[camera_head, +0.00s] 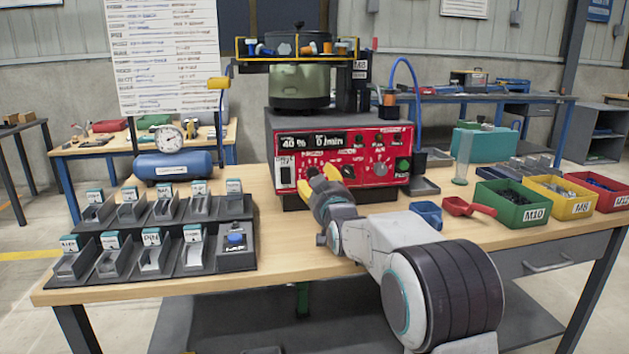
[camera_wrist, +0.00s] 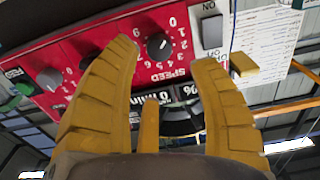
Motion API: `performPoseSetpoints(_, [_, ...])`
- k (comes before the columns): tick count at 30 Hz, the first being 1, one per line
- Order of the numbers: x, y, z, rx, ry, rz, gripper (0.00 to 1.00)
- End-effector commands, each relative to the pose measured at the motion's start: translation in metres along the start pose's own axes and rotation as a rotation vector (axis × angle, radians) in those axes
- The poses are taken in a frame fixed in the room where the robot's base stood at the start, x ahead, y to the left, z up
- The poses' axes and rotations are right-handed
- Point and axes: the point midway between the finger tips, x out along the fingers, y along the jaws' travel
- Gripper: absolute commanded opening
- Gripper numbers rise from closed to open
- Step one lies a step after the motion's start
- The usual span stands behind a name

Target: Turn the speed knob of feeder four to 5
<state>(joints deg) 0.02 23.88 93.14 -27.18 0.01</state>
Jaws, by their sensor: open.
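The feeder (camera_head: 300,88) is a green bowl on a red-fronted control box (camera_head: 398,142); its display (camera_head: 318,142) reads 40 % and 0 /min. In the wrist view, the black speed knob (camera_wrist: 158,46) sits in a ring of digits above the upside-down word SPEED. Its white mark is too small to read surely. My gripper (camera_head: 324,178) is in front of the panel's left half and hides the speed knob in the head view. In the wrist view my gripper (camera_wrist: 165,51) is open and empty, with its yellow fingers on either side of the knob, not visibly touching it.
Part trays (camera_head: 150,252), a blue tank (camera_head: 172,167), a red scoop (camera_head: 468,207) and green (camera_head: 518,214) and yellow bins share the table.

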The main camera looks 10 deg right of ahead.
Motion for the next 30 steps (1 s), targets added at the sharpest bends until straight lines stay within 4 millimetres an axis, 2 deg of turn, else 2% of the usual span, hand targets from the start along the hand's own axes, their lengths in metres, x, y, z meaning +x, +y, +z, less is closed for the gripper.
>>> performPoseSetpoints(15, [0.05, 0.0, 0.001, 0.0, -0.003, 0.0, 0.56])
performPoseSetpoints(21, [0.059, 0.0, 0.001, 0.0, -0.003, 0.0, 0.56])
performPoseSetpoints(30, [0.062, 0.0, 0.0, 0.0, -0.002, 0.0, 0.56])
